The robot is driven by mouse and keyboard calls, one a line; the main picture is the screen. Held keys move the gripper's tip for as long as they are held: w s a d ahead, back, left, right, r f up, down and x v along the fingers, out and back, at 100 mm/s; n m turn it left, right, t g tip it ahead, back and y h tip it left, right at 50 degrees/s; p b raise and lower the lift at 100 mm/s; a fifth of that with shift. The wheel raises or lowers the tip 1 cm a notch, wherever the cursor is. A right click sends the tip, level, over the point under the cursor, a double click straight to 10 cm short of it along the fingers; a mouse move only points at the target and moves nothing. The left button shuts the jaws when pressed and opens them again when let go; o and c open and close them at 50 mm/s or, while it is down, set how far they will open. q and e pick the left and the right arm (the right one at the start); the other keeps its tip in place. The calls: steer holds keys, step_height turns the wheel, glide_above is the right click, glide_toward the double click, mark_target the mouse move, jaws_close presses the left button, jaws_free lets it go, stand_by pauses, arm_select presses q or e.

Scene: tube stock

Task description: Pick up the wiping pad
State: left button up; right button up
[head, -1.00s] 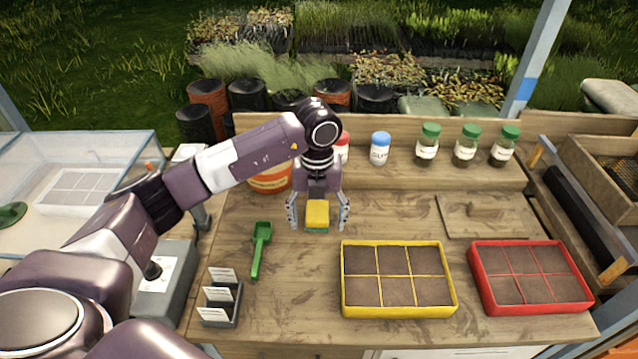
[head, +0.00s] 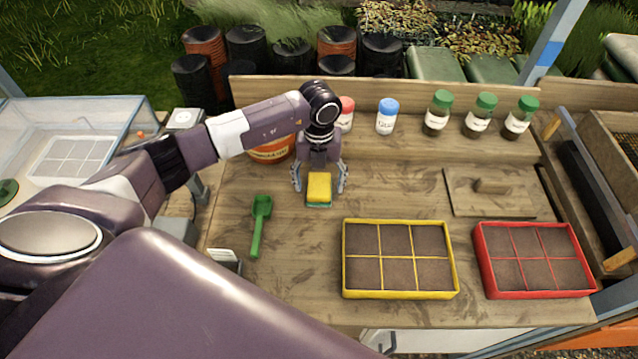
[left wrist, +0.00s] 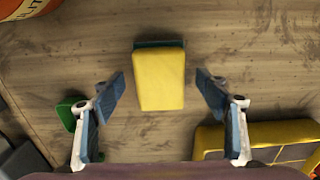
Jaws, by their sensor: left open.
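The wiping pad (head: 319,188) is a yellow block with a green-blue layer along its edge, on the wooden bench. It also shows in the left wrist view (left wrist: 159,80), upper middle. My left gripper (head: 319,185) is open, with one finger on each side of the pad. In the left wrist view, a clear gap shows between the pad and each fingertip of the gripper (left wrist: 160,88). I cannot tell how high the fingertips are above the bench. My right gripper is not in view.
A green scoop (head: 260,226) lies left of the pad. The yellow seed tray (head: 400,296) and red seed tray (head: 540,293) are to the right. An orange pot (head: 270,152) and lidded bottles, including a blue-capped one (head: 387,118), stand behind. Bare bench lies right of the pad.

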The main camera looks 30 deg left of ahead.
mark_target(319, 184)
arm_select(q)
steer(key=shift+f, duration=0.25)
steer(key=c, duration=1.4)
steer(key=shift+o, duration=0.2)
steer(key=shift+s, duration=0.1)
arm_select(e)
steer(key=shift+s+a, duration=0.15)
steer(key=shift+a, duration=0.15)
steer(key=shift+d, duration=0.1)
